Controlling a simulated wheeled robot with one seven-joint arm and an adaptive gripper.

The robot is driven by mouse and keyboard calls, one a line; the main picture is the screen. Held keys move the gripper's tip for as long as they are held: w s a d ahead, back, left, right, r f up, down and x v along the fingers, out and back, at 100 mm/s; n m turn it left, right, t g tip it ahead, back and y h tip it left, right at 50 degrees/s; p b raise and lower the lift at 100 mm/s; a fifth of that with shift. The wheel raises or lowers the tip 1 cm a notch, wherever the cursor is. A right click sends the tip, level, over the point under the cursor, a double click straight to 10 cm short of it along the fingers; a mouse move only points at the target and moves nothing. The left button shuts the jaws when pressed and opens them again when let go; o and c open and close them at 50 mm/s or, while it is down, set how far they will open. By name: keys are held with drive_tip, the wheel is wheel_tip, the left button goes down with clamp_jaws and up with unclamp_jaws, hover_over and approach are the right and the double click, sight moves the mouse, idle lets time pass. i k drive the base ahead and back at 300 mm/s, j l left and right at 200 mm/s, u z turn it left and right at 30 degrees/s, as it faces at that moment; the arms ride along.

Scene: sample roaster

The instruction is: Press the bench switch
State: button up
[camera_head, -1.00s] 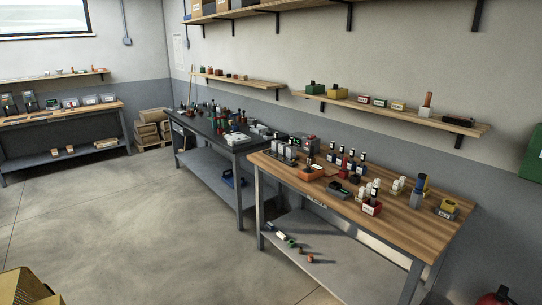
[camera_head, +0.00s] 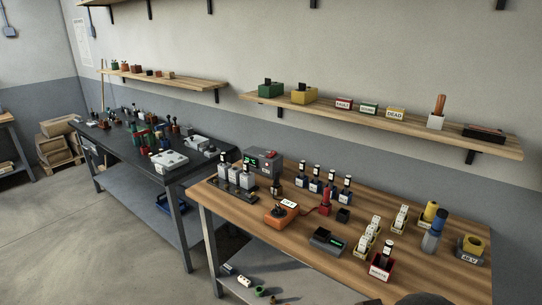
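I cannot tell for sure which item is the bench switch. On the wooden bench (camera_head: 240,209) are an orange box (camera_head: 281,217) with a dark top part and a small white tag, and a low dark grey box (camera_head: 327,241) with a small green display. A red upright item (camera_head: 326,201) stands behind them, with a small black block (camera_head: 343,215) to its right. A grey box (camera_head: 263,163) with a green-lit display stands at the bench's back left. My gripper is not in view.
The wooden bench also holds blue-based bottles (camera_head: 331,188), a red labelled box (camera_head: 379,267), pale blocks (camera_head: 368,238) and a yellow-topped grey box (camera_head: 471,248). A dark bench (camera_head: 120,150) stands left. A wall shelf (camera_head: 365,122) holds labelled boxes.

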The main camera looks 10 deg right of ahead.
sight(273, 154)
drive_tip(key=i+j+z, duration=0.1)
drive_tip(key=i+j, duration=0.25)
drive_tip(key=i+j+z, duration=0.1)
drive_tip(key=i+j, duration=0.7)
drive_tip(key=i+j+z, duration=0.15)
drive_tip(key=i+j, duration=0.2)
drive_tip(key=i+j+z, duration=0.1)
drive_tip(key=i+j, duration=0.25)
drive_tip(key=j, duration=0.15)
drive_tip(key=i+j+z, duration=0.1)
drive_tip(key=i+j, duration=0.2)
drive_tip(key=j, duration=0.15)
drive_tip(key=i+j+z, duration=0.1)
drive_tip(key=i+j, duration=0.25)
drive_tip(key=j, duration=0.15)
